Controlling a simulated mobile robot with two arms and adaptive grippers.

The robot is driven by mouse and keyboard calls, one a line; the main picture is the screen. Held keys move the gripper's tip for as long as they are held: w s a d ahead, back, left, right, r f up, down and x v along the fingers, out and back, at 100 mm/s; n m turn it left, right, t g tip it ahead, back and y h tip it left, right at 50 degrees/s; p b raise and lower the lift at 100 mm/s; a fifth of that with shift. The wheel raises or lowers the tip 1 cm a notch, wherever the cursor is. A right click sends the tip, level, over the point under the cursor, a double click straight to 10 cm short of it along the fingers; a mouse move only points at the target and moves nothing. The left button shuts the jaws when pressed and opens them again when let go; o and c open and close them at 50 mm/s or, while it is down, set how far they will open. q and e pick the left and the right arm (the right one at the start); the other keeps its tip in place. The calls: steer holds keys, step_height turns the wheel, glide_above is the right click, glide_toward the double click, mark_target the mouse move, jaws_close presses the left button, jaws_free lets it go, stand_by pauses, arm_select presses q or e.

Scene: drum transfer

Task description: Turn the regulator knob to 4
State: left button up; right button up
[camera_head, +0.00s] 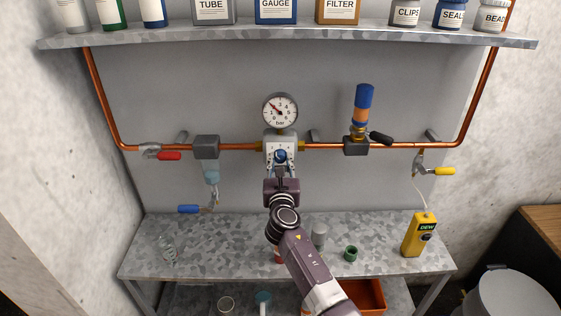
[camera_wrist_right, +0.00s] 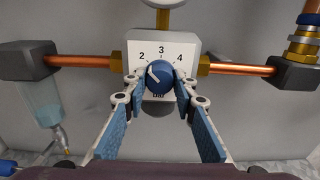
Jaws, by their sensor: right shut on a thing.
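The blue regulator knob (camera_wrist_right: 160,75) sits on the front of the white regulator body (camera_wrist_right: 188,52), under the printed numbers 2, 3 and 4. Its white pointer line is turned to the upper left, towards the 2 side. In the head view the knob (camera_head: 281,155) is partly covered by my right gripper (camera_head: 281,164). In the right wrist view my right gripper (camera_wrist_right: 160,82) has one blue-padded finger on each side of the knob and is shut on it. The round bar gauge (camera_head: 280,111) stands above the regulator, with its needle pointing to the upper left. My left gripper is not in view.
A copper pipe (camera_head: 330,146) runs both ways from the regulator. A red-handled valve (camera_head: 169,156) and a filter bowl (camera_head: 211,174) are on the left; an orange-blue cylinder (camera_head: 363,106) and a yellow-handled valve (camera_head: 445,171) on the right. A yellow meter (camera_head: 419,236) stands on the bench.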

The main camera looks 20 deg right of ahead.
steer(key=shift+c, duration=0.7)
steer(key=shift+m, duration=0.4)
steer(key=m+b, duration=0.2)
steer(key=m, duration=0.1)
steer(key=shift+f+m, duration=0.15)
steer(key=shift+m, duration=0.25)
steer(key=m+b, duration=0.3)
steer(key=m, duration=0.1)
steer(key=shift+m, duration=0.3)
steer(key=m+b, duration=0.3)
steer(key=m, duration=0.2)
steer(key=shift+a, duration=0.1)
steer(key=shift+m+b, duration=0.8)
steer(key=shift+m, duration=0.9)
